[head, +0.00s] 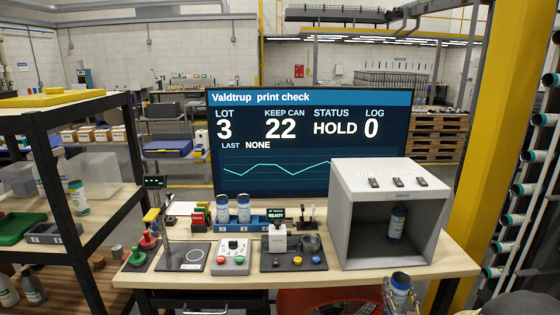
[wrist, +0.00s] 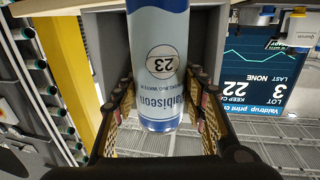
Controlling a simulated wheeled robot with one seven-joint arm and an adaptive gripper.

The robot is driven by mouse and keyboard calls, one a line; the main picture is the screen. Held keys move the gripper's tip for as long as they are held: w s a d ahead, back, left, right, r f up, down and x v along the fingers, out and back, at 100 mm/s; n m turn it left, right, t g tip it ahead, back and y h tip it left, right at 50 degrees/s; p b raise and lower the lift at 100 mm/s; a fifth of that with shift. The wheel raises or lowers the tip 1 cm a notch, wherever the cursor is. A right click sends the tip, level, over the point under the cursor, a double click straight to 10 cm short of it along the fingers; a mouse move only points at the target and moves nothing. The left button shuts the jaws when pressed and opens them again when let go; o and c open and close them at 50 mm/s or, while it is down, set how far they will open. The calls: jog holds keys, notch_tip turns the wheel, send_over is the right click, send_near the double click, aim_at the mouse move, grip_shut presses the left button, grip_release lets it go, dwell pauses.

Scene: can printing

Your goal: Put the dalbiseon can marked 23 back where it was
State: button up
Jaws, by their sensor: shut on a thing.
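The dalbiseon can marked 23 (wrist: 160,60) is blue and white and fills the middle of the wrist view, its label upside down there. My gripper (wrist: 160,100) is shut on it, with a finger on each side. In the head view this can (head: 399,284) is at the lower right, at the table's front edge and in front of the grey box; my gripper there is mostly cut off. A similar can (head: 397,223) stands inside the open grey box (head: 345,215). Two more cans (head: 223,208) stand in a blue rack (head: 262,221).
The table (head: 455,262) also carries a button panel (head: 231,257), a black plate with a circle (head: 183,256), stamps and a small printer (head: 277,238). A screen (head: 290,150) reads keep can 22, status hold.

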jog(key=s+a+f+n+y, duration=0.2)
jog(key=s+a+f+y, duration=0.15)
jog(key=a+f, duration=1.1)
jog(key=s+a+f, duration=0.2)
jog(key=s+f, duration=0.3)
jog(key=s, duration=0.1)
jog(key=shift+s+f+h, duration=0.2)
jog(key=shift+s+h, duration=0.05)
jog(key=shift+h, duration=0.1)
